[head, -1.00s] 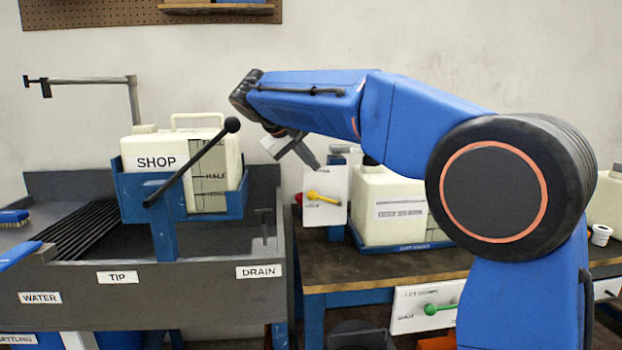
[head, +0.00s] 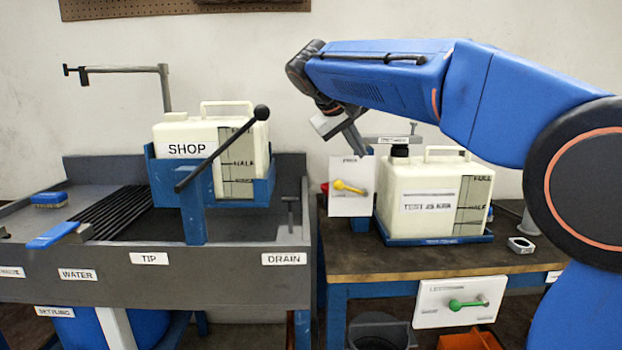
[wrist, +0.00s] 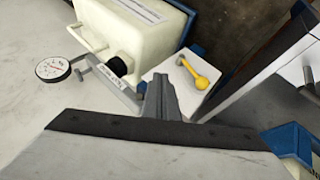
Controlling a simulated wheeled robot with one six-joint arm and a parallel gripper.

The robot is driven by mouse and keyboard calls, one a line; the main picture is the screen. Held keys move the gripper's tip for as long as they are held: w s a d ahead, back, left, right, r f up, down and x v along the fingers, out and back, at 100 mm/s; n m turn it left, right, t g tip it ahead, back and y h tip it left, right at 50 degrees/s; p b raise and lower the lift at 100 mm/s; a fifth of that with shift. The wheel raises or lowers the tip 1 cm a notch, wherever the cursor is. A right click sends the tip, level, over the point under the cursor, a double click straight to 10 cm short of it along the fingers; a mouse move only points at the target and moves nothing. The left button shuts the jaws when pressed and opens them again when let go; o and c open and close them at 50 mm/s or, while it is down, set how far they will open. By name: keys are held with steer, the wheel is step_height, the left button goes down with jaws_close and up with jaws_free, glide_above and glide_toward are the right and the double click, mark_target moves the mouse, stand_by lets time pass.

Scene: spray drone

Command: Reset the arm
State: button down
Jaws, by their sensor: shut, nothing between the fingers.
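My blue arm reaches across the upper right of the head view. My gripper (head: 356,141) points down and is shut and empty, in front of the wall and above the white panel with the yellow lever (head: 349,187). In the wrist view my gripper (wrist: 162,98) is seen against the panel's edge, with the yellow lever (wrist: 196,74) just right of the fingers. I cannot tell from this whether they touch anything.
The SHOP jug (head: 188,136) sits in a blue tilting cradle with a black-knobbed lever (head: 222,146) over the grey sink (head: 225,262). A second jug (head: 420,198) stands on the workbench (head: 350,262). A green-lever panel (head: 461,303) hangs below. A dial gauge (wrist: 52,69) shows in the wrist view.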

steer(key=s+d+f+y, duration=0.1)
steer(key=s+d+f, duration=0.3)
steer(key=s, duration=0.3)
steer(key=s+d+f+g+y, duration=0.1)
steer(key=s+d+f, duration=0.3)
steer(key=s, duration=0.2)
steer(key=s+d+f+y, duration=0.1)
steer(key=s+d+f, duration=0.3)
steer(key=s, duration=0.3)
steer(key=s+d+f+m+y, duration=0.2)
steer(key=s+f+m+y, duration=0.1)
steer(key=s+f, duration=1.6)
steer(key=shift+s, duration=0.35)
